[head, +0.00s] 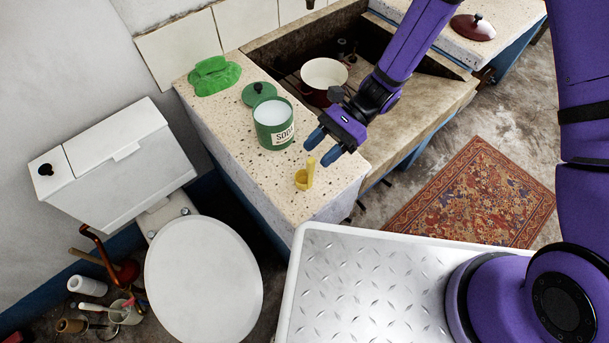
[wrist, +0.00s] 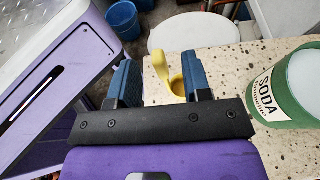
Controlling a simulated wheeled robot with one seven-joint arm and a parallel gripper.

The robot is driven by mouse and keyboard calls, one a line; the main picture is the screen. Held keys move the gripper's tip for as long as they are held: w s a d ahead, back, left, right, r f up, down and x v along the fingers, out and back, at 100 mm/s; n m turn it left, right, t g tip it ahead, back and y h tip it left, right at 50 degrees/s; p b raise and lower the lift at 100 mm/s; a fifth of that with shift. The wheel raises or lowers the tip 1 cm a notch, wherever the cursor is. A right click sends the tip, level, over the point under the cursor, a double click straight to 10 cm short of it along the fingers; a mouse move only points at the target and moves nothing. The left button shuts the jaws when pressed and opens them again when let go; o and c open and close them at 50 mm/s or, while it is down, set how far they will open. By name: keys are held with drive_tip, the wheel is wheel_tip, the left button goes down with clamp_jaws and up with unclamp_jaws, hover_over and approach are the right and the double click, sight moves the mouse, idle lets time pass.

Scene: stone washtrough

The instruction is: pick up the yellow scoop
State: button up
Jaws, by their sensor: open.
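The yellow scoop (head: 303,179) stands on the speckled stone counter (head: 335,186), near its front end, with its handle pointing up. In the wrist view the scoop (wrist: 162,70) shows just beyond and between my fingers, closer to the right finger, which hides part of its bowl. My gripper (head: 321,150) is open and empty in the head view, just above and to the right of the scoop. In the wrist view my gripper (wrist: 158,82) has its two blue fingers wide apart. I cannot tell whether a finger touches the scoop.
A green soda tin (head: 273,124) stands on the counter behind the scoop, with its green lid (head: 258,93) and a green cloth (head: 214,75) further back. A pot (head: 323,76) sits in the stone trough. A toilet (head: 204,278) is at left.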

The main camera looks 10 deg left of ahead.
sight(312, 159)
drive_tip(key=x, duration=0.5)
drive_tip(key=shift+s, duration=0.1)
clamp_jaws()
